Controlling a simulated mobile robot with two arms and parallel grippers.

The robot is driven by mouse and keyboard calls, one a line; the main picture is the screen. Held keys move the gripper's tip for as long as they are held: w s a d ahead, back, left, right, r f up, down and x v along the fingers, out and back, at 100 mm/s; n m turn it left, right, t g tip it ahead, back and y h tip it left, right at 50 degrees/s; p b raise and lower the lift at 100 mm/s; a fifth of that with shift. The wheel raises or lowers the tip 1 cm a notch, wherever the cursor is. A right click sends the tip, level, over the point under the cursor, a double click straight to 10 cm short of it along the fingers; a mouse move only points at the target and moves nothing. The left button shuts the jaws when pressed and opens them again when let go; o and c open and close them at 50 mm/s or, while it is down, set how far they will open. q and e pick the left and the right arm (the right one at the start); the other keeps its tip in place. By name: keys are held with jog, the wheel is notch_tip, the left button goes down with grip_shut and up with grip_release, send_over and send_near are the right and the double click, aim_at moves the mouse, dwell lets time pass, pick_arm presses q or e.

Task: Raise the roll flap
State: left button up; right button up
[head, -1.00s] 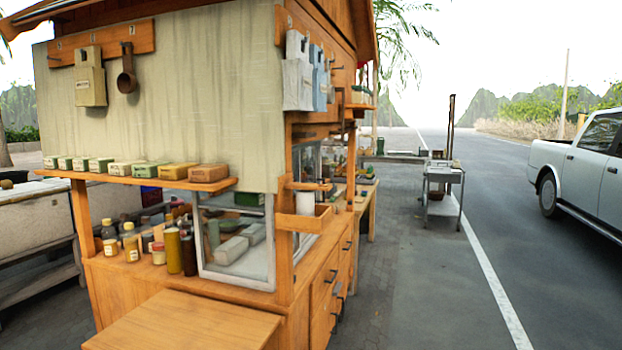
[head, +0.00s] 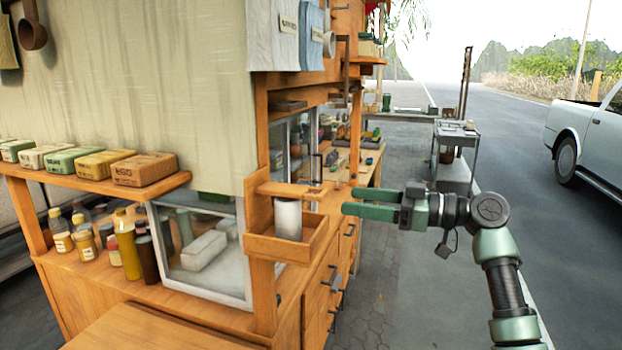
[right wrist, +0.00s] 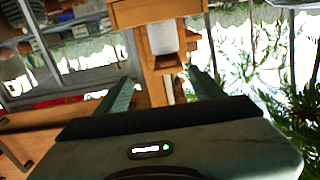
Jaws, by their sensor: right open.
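A wooden roll holder (head: 290,241) is fixed to the corner post of the stall, with a white roll (head: 288,219) standing in it. A flat wooden flap (head: 291,190) lies level over the top of the roll. My right gripper (head: 348,202) is open and empty, just right of the holder, with its green fingers pointing left towards it and a gap between. In the right wrist view, the white roll (right wrist: 162,38) and holder (right wrist: 155,13) show beyond and between the fingertips (right wrist: 158,79). My left gripper is out of view.
A large cloth panel (head: 130,90) hangs on the stall's left side above a shelf of boxes (head: 145,169). A glass case (head: 200,250) and bottles (head: 127,245) stand below. Drawers (head: 320,290) line the side. Pavement right of the stall is open; a grey cart (head: 455,160) stands further back.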

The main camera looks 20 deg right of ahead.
aim_at(326, 193)
jog(key=w+a+p, duration=0.1)
jog(key=a, duration=0.1)
jog(key=w+a+r+p, duration=0.1)
jog(key=a, duration=0.1)
jog(key=w+a+p, duration=0.1)
jog(key=a, duration=0.1)
jog(key=shift+a+r, duration=0.2)
jog(key=shift+a, duration=0.05)
jog(key=shift+w+a, duration=0.15)
jog(key=shift+w, duration=0.05)
jog(key=shift+s, duration=0.1)
jog(key=c, duration=1.4)
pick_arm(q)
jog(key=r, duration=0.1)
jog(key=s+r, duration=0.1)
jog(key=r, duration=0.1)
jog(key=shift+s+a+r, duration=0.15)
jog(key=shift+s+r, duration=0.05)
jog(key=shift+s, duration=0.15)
pick_arm(e)
grip_shut()
